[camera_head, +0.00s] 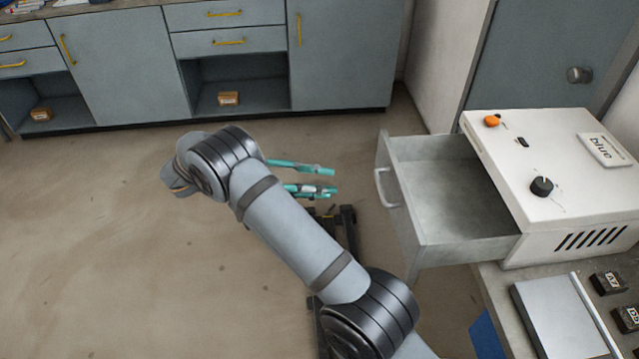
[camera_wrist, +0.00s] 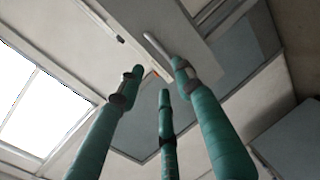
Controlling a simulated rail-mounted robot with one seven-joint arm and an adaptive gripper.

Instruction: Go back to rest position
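My gripper (camera_head: 331,180) has teal fingers and hangs over the floor, left of the pulled-out drawer. Its fingers point right toward the drawer's side of the room. In the wrist view my gripper (camera_wrist: 160,80) shows three teal fingers spread apart with nothing between them. The grey drawer (camera_head: 418,215) stands open from the white machine and looks empty. Its handle (camera_head: 383,189) is apart from the fingers in the head view. The drawer front (camera_wrist: 160,22) with its handle lies beyond the fingertips in the wrist view.
The white machine (camera_head: 560,190) carries an orange button, a black knob and a "blue" label. A bench (camera_head: 497,291) at right holds a grey plate (camera_head: 560,322) and small black blocks. Grey cabinets (camera_head: 130,70) line the back. The floor (camera_head: 90,240) at left is clear.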

